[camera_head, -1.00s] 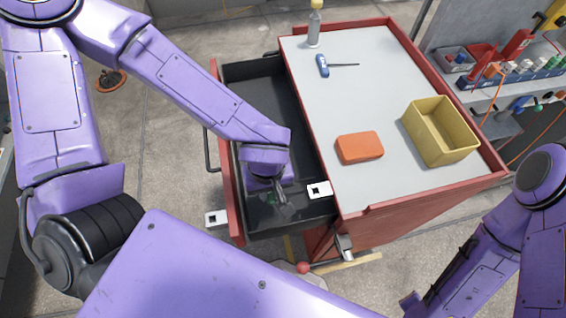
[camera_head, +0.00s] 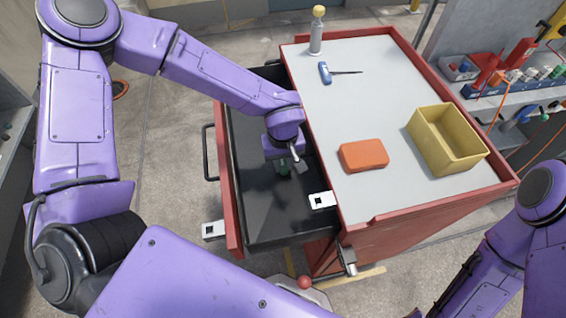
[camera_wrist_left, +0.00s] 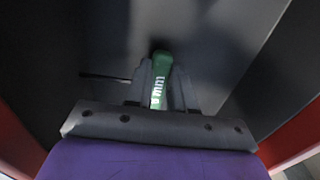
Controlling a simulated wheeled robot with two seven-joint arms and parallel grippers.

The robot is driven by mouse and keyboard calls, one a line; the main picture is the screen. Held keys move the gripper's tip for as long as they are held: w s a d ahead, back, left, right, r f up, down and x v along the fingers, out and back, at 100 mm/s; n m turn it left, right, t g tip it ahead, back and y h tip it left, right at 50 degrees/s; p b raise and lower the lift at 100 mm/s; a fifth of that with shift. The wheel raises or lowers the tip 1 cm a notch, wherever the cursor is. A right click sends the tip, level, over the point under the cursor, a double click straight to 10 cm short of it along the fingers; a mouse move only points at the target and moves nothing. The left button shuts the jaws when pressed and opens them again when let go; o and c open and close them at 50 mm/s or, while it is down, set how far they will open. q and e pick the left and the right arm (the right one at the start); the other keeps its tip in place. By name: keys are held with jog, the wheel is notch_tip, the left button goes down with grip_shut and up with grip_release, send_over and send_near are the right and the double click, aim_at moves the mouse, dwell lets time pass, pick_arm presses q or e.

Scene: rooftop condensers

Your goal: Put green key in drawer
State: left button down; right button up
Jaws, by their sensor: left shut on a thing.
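The green key (camera_wrist_left: 160,72) shows in the left wrist view, held between the two fingers of my left gripper (camera_wrist_left: 160,95). The dark drawer floor (camera_wrist_left: 215,35) lies beyond the key in the wrist view. I cannot tell whether the key touches it. My right gripper is out of view; only part of my right arm shows.
On the cart top (camera_head: 380,95) are an orange block (camera_head: 364,156), a yellow bin (camera_head: 445,140), a blue-handled screwdriver (camera_head: 326,72) and a bottle (camera_head: 317,32). The drawer's red front (camera_head: 228,190) and the cart body flank my left gripper. A tool shelf (camera_head: 510,90) stands at right.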

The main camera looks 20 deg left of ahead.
pick_arm(q)
jog(key=shift+f, duration=0.65)
jog(key=shift+s+f, duration=0.1)
jog(key=c, duration=1)
grip_release()
notch_tip(320, 180, up, 12)
jog(key=shift+r+p, duration=0.15)
jog(key=shift+p, duration=0.5)
